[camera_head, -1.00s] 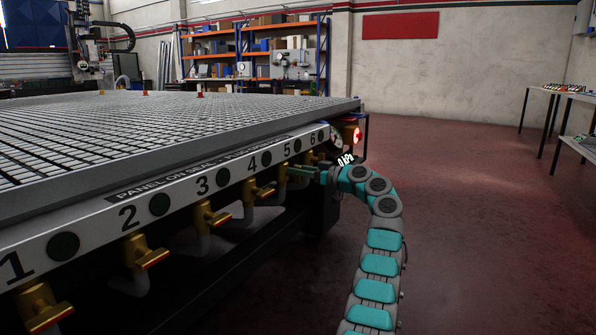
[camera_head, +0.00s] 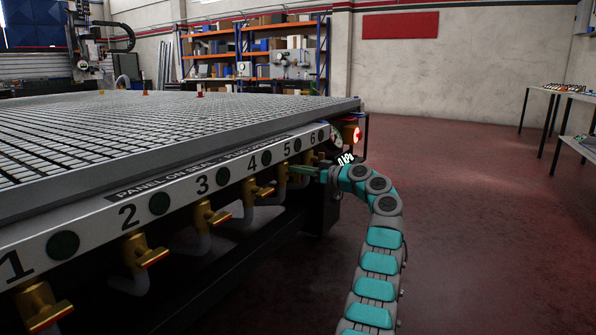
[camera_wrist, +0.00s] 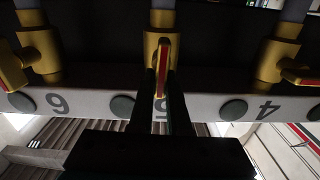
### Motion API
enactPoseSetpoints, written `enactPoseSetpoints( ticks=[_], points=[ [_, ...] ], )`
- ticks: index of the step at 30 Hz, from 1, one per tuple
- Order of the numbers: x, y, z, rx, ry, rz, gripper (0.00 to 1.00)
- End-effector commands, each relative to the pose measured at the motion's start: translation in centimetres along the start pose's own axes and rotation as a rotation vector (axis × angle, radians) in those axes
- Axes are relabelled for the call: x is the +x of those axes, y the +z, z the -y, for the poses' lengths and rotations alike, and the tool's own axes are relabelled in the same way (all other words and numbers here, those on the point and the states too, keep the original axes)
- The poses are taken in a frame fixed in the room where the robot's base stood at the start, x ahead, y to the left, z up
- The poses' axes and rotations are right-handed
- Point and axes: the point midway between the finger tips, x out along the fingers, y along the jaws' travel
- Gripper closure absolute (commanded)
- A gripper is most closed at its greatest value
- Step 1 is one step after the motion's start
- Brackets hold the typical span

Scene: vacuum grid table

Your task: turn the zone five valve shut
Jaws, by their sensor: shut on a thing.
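The zone five valve is a brass valve (camera_wrist: 160,47) with a red-striped lever (camera_wrist: 162,62), in the middle of the wrist view above the upside-down 5. My gripper (camera_wrist: 161,84) is shut on this lever, one dark finger on each side. The lever points straight down the wrist picture, in line with its pipe, while the neighbouring levers lie at other angles. The fingers partly cover the 5 in the wrist view.
The valve four lever (camera_wrist: 300,77) and the valve six lever (camera_wrist: 10,72) flank my gripper. The numbered panel (camera_head: 93,215) runs along the edge of the grid table (camera_head: 170,130). A lit red lamp (camera_head: 357,134) is at its far corner. The floor (camera_head: 470,220) at right is clear.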

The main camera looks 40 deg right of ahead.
Motion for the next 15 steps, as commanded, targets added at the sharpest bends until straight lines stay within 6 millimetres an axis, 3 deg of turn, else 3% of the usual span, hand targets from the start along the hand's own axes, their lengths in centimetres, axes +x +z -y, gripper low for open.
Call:
enactPoseSetpoints(
  ticks=[15],
  points=[
    [0.13,-0.33,-0.57,0.406,-0.002,-0.001,1.00]
  ],
)
